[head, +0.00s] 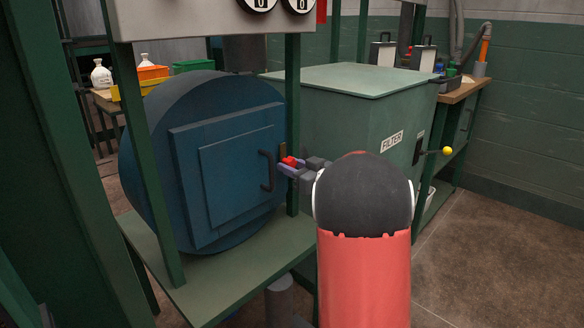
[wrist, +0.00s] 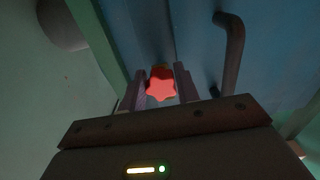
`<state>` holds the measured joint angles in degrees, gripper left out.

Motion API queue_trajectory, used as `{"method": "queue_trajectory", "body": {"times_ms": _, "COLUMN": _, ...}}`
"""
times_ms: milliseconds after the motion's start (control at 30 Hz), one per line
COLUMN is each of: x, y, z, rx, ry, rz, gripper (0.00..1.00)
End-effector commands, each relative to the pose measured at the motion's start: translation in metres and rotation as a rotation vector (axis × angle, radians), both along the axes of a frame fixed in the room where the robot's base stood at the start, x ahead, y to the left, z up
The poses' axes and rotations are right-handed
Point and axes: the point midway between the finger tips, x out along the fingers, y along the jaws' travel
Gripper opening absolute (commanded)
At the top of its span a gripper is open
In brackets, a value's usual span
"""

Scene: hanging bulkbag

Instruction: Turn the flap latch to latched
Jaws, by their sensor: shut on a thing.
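The flap latch is a red star-shaped knob (head: 289,160) at the right edge of the blue door (head: 237,178). In the wrist view the red knob (wrist: 161,84) sits between the two fingers. My gripper (head: 287,167) is shut on the knob, with a finger on each side of it. The wrist view shows my gripper (wrist: 160,88) reaching up to the knob, close to the blue surface. A dark bar handle (head: 266,171) stands on the door just left of the knob. Whether the latch is turned cannot be told.
A green filter box (head: 350,110) with a yellow-knobbed lever (head: 447,151) stands right of the drum. A green post (head: 292,120) stands close behind my gripper. In the wrist view the handle (wrist: 232,55) is near the right finger. The floor at right is clear.

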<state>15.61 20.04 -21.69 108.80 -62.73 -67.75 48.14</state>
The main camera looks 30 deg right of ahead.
Motion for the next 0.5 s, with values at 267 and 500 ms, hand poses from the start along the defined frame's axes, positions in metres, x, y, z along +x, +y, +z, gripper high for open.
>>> {"method": "queue_trajectory", "body": {"times_ms": 267, "x": 0.0001, "y": -0.0014, "z": -0.0023, "rx": -0.128, "ry": -0.048, "rz": -0.001, "gripper": 0.08}}
{"method": "queue_trajectory", "body": {"times_ms": 500, "x": 0.0006, "y": -0.0021, "z": -0.0032, "rx": -0.326, "ry": -0.121, "rz": -0.001, "gripper": 0.08}}
